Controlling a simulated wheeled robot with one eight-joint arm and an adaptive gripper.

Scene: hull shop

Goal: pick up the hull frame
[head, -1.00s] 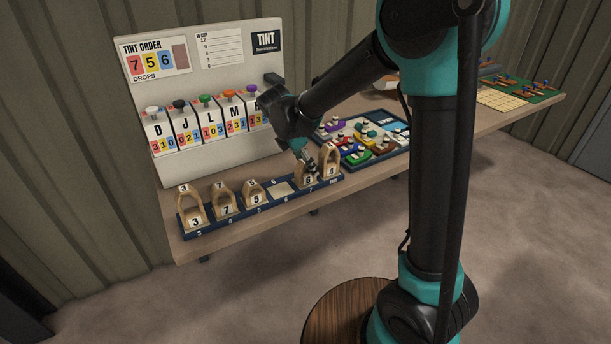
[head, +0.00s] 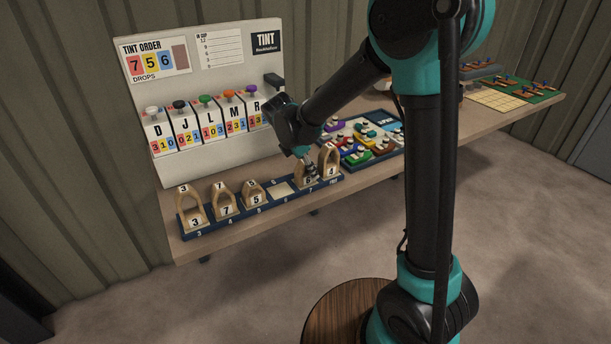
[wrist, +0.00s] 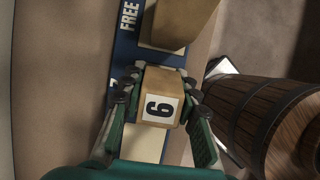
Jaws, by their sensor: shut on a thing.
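A blue rack (head: 240,220) along the table's front edge holds several tan, arch-shaped hull frames with number tags. My gripper (head: 310,172) is at the hull frame tagged 6 (head: 307,181), second from the rack's right end. In the wrist view, my gripper's fingers (wrist: 155,92) are shut on this hull frame (wrist: 160,108), one on each side of its block. The frame appears to be still at its slot; a gap beneath it cannot be made out. My fingers hide part of it in the head view.
The frame tagged 4 (head: 331,165) stands close on the right, at the slot marked FREE. An empty slot (head: 281,188) is on the left, then frames 5, 7 and 3. A tint board (head: 215,130) stands behind. A tray of coloured pieces (head: 365,138) lies behind right.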

